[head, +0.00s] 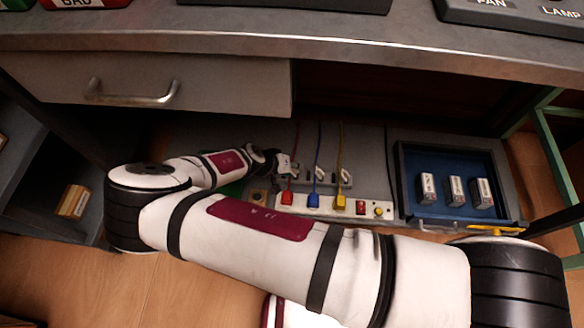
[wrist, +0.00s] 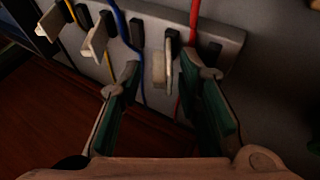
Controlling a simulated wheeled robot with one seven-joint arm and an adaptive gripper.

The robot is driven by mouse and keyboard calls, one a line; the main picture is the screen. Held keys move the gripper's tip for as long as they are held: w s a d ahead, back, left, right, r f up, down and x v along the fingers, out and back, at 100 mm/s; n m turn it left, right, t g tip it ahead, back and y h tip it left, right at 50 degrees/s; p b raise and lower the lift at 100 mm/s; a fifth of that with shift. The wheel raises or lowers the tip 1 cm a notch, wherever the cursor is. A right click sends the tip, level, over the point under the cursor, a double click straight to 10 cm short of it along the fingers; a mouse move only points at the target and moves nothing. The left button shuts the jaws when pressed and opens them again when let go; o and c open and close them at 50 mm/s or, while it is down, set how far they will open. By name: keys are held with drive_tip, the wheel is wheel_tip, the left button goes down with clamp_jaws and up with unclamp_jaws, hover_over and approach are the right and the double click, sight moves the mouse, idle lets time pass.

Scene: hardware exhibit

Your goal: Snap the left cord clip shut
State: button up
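The left cord clip (wrist: 160,68) is a cream flap on a grey rail (wrist: 225,37), beside the red cord (wrist: 192,22). In the wrist view it stands between the two fingers of my gripper (wrist: 158,80), which are open with gaps on both sides. The flap appears to stick out from the rail; whether it is latched I cannot tell. The red cord runs partly behind the right finger. In the head view my gripper (head: 276,162) is at the rail's left end, beside the red cord (head: 294,145), and largely covers the left clip.
Two more cream flaps stand out beside the blue cord (head: 319,150) and yellow cord (head: 341,150). A white power strip (head: 325,207) with red, blue and yellow plugs lies in front. A blue tray (head: 430,213) with small boxes is right. The bench edge (head: 330,50) and drawer (head: 200,88) overhang.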

clamp_jaws()
drive_tip(key=shift+h, duration=0.3)
drive_tip(key=h, duration=0.1)
drive_tip(key=a+h, duration=0.1)
drive_tip(key=h, duration=0.1)
drive_tip(key=shift+w+a+f+n, duration=0.1)
drive_tip(key=shift+f+n, duration=0.2)
drive_tip(key=shift+n, duration=0.1)
drive_tip(key=shift+a+f+n+t+h, duration=0.15)
drive_tip(key=shift+a+f+n+h, duration=0.1)
drive_tip(key=shift+h, duration=0.65)
drive_tip(key=shift+a+f+n+t+h, duration=0.15)
drive_tip(key=shift+a+f+n+h, duration=0.1)
drive_tip(key=shift+h, duration=0.65)
